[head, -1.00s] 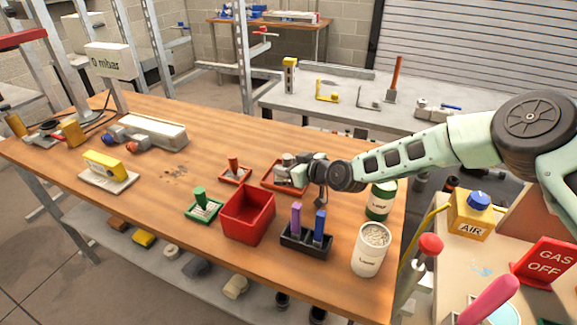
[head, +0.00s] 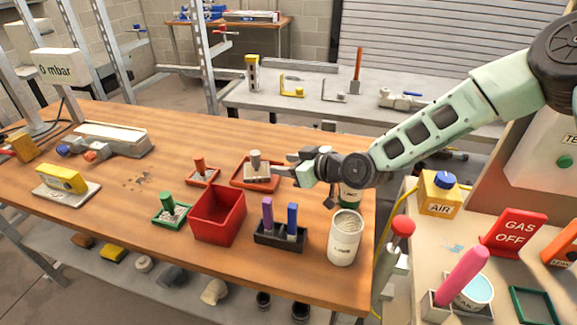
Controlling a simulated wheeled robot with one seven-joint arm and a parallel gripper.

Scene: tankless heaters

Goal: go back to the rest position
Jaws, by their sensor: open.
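My gripper (head: 285,165) is at the end of my pale green arm, which reaches in from the right over the wooden bench (head: 130,245). Its jaws are open and point left. They are close to a grey block with a post (head: 256,168) that sits in a red tray (head: 238,184). Nothing shows between the jaws. I cannot tell whether a fingertip touches the block.
A red box (head: 218,217), a black holder (head: 280,235) with purple and blue sticks, and a white can (head: 344,238) stand near the bench's front edge.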

